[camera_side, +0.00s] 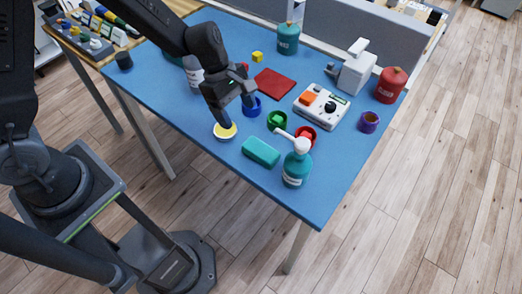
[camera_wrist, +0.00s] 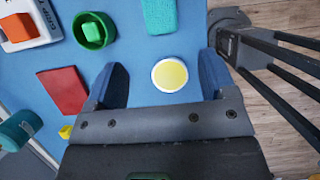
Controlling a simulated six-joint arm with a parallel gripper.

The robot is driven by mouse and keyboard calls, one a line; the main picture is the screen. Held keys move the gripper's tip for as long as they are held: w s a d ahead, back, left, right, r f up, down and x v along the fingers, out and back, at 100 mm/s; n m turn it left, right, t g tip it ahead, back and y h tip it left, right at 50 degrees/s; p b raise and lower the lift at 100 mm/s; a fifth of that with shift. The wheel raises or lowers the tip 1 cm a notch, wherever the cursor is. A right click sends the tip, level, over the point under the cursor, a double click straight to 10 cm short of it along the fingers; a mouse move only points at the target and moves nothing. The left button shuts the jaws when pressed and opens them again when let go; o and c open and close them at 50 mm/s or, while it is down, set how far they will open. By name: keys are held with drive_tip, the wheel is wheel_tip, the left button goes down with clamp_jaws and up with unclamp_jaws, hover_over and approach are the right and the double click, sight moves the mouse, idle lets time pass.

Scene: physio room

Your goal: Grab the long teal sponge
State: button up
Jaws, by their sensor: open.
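The long teal sponge (camera_side: 261,152) lies flat on the blue table, near its front edge in the side view. In the wrist view the sponge (camera_wrist: 160,14) is at the top edge and partly cut off. My gripper (camera_side: 232,113) is open and empty, above the table to the left of and behind the sponge in the side view. In the wrist view its two fingers (camera_wrist: 161,78) are spread apart, with a round yellow-topped white item (camera_wrist: 170,75) showing between them. The sponge is outside the fingers, ahead of them.
A teal pump bottle (camera_side: 295,166) stands right of the sponge. Green (camera_side: 277,122) and red (camera_side: 305,135) cups sit behind it, and a blue cup (camera_side: 252,107) is by my gripper.

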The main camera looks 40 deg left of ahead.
sight(251, 142)
drive_tip(key=x, duration=0.5)
drive_tip(key=shift+x, duration=2.55)
drive_tip(key=shift+s+d, duration=0.1)
drive_tip(key=shift+d, duration=0.1)
drive_tip(key=c, duration=1)
drive_tip(key=shift+r, duration=0.1)
